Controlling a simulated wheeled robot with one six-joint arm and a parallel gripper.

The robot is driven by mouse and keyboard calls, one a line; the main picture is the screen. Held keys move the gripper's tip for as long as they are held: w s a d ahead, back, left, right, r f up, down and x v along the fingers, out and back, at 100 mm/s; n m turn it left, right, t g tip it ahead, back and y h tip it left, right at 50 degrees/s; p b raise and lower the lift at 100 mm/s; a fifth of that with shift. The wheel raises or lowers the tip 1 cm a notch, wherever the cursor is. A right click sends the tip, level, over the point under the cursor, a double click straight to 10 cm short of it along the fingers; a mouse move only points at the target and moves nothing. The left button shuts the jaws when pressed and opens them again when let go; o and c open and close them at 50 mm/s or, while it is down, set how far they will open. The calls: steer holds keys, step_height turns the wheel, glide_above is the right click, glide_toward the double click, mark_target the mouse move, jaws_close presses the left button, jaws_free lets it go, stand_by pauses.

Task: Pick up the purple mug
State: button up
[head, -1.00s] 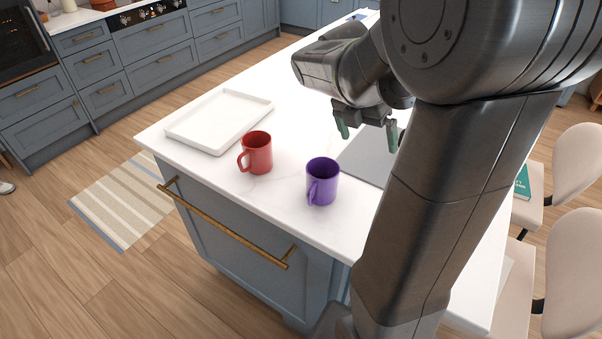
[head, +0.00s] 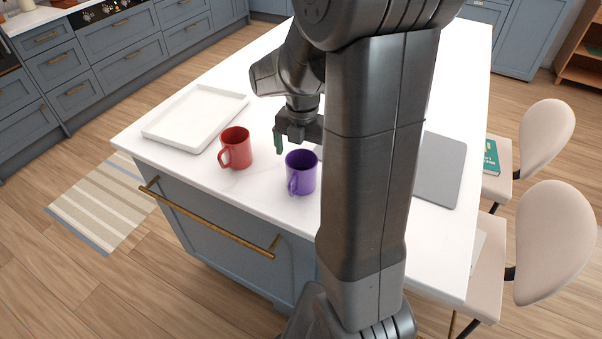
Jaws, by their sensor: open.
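The purple mug (head: 303,175) stands upright on the white island top near its front edge, its handle toward the front left. My gripper (head: 298,147) is just behind and above the mug, pointing down. One green fingertip shows to the left; the other is hidden behind my arm. The jaws are open, and I see nothing held between them. The gripper seems apart from the mug, though the exact gap is hard to tell.
A red mug (head: 236,148) stands close on the left of the purple mug. A white tray (head: 196,118) lies behind it to the left. A grey flat panel (head: 440,172) lies on the island to the right, partly behind my arm. Chairs (head: 555,240) stand at the right side.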

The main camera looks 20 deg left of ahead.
mark_target(301, 165)
steer(key=shift+a+f+p, duration=0.15)
steer(key=shift+f+p, duration=0.25)
steer(key=shift+f, duration=2.15)
steer(key=c, duration=1.3)
steer(key=shift+c, duration=0.3)
steer(key=shift+r, duration=0.2)
